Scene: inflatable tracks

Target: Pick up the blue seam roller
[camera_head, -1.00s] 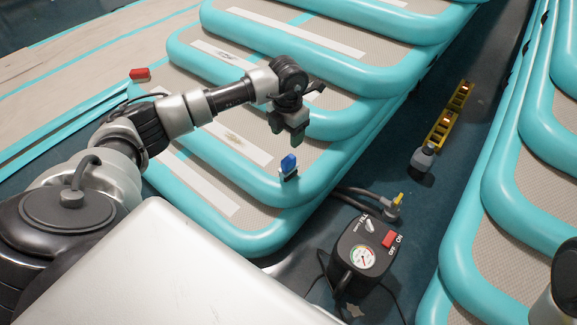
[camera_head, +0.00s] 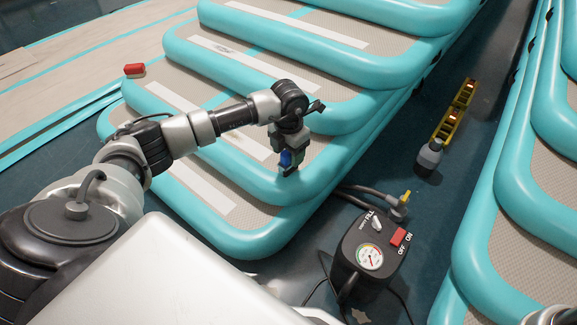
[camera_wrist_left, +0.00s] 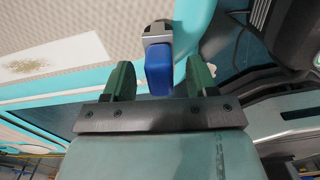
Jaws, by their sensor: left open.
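A gap shows between each finger and the handle. My right gripper is not in view.
A black pump (camera_head: 368,253) with a gauge and red switch stands on the floor, with hoses near it. A red object (camera_head: 134,70) is on the left. More tracks stand at the right.

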